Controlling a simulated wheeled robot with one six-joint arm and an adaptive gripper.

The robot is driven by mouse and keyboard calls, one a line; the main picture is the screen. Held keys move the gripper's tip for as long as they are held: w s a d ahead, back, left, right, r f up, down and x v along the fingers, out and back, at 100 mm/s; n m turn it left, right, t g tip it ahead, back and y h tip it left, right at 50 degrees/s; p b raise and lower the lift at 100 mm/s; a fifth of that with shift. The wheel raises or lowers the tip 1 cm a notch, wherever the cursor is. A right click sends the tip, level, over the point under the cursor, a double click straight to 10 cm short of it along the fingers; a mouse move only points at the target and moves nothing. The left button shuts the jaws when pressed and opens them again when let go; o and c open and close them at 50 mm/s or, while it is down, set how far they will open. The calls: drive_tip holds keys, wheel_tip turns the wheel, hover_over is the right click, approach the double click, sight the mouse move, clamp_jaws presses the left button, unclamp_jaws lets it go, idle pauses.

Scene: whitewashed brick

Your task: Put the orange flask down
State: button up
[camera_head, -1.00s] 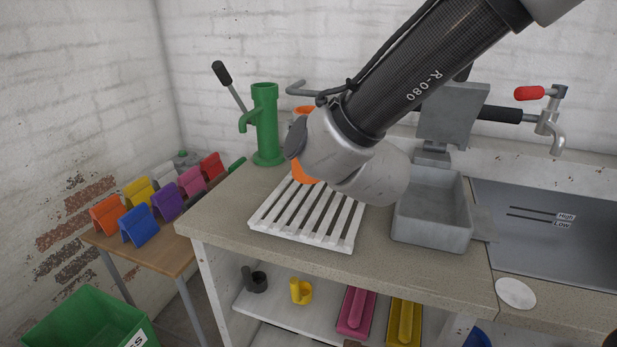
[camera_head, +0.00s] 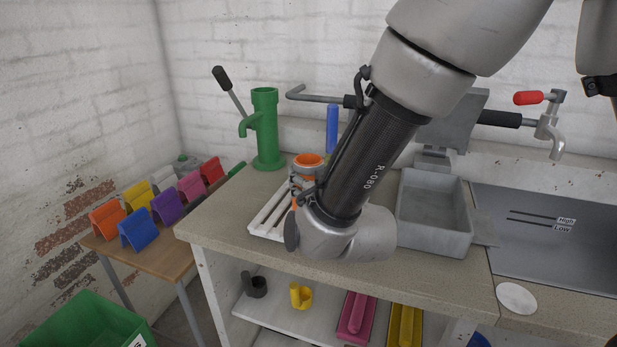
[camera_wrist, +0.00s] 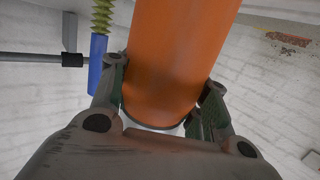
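The orange flask (camera_head: 309,160) is upright over the white slatted rack (camera_head: 262,225) on the counter. Its top shows past my arm, and the rest is largely covered by my wrist. In the wrist view the flask (camera_wrist: 178,45) stands between my two fingers, which press on it from both sides. My gripper (camera_head: 303,178) is shut on it; in the wrist view my gripper (camera_wrist: 163,98) shows close to the camera. My arm covers the right part of the rack. I cannot tell whether the flask's base touches the slats.
A green hand pump (camera_head: 265,130) stands behind the rack. A blue handle (camera_head: 332,128) is upright behind the flask. A grey basin (camera_head: 432,238) is to the right. Coloured folded stands (camera_head: 138,228) fill a side table at left. The counter's front strip (camera_head: 235,246) is clear.

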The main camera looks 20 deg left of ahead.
drive_tip(key=o, duration=0.4)
drive_tip(key=shift+s+r, duration=0.15)
drive_tip(key=shift+r, duration=0.05)
drive_tip(key=v, duration=1.2)
drive_tip(key=w+d+r+m+g+h, duration=0.1)
drive_tip(key=w+d+r+m+g, duration=0.15)
drive_tip(key=w+d, duration=0.7)
drive_tip(key=d+r+g+h, duration=0.2)
drive_tip(key=d+g, duration=0.1)
drive_tip(key=d, duration=0.8)
drive_tip(key=s+d+m+g+h, duration=0.1)
drive_tip(key=s+d+h, duration=0.1)
drive_tip(key=s+d, duration=0.3)
drive_tip(key=s+d+r+m+g+h, duration=0.1)
drive_tip(key=s+d, duration=0.4)
drive_tip(key=d, duration=0.7)
drive_tip(key=s+d+r+m+g+h, duration=0.1)
drive_tip(key=s+d+m+h, duration=0.1)
drive_tip(key=s+d, duration=0.3)
drive_tip(key=d+h, duration=0.1)
drive_tip(key=d, duration=0.2)
drive_tip(key=shift+s+d+g, duration=0.2)
drive_tip(key=shift+d+g, duration=0.15)
drive_tip(key=shift+d, duration=0.05)
